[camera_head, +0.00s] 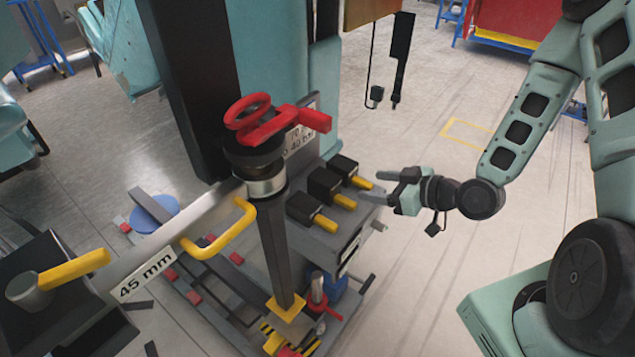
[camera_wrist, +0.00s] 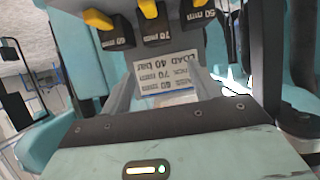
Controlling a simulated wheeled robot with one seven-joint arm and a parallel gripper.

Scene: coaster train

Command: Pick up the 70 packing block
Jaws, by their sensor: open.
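Three black packing blocks with yellow handles sit in a row on a grey rack. In the wrist view their labels are upside down; the middle one appears to read 70 mm (camera_wrist: 152,42). It also appears as the middle block of the row in the head view (camera_head: 322,182). The left neighbour seems to read 60 mm (camera_wrist: 116,40), the right one 50 mm (camera_wrist: 195,20). My gripper (camera_head: 376,187) is open and empty, just right of the row in the head view, apart from the handles. Its fingers also show in the wrist view (camera_wrist: 163,88).
A white sign (camera_wrist: 166,75) shows between my fingers. A black post with a red handle (camera_head: 262,120) stands left of the blocks. The floor (camera_head: 430,270) right of the rack is clear.

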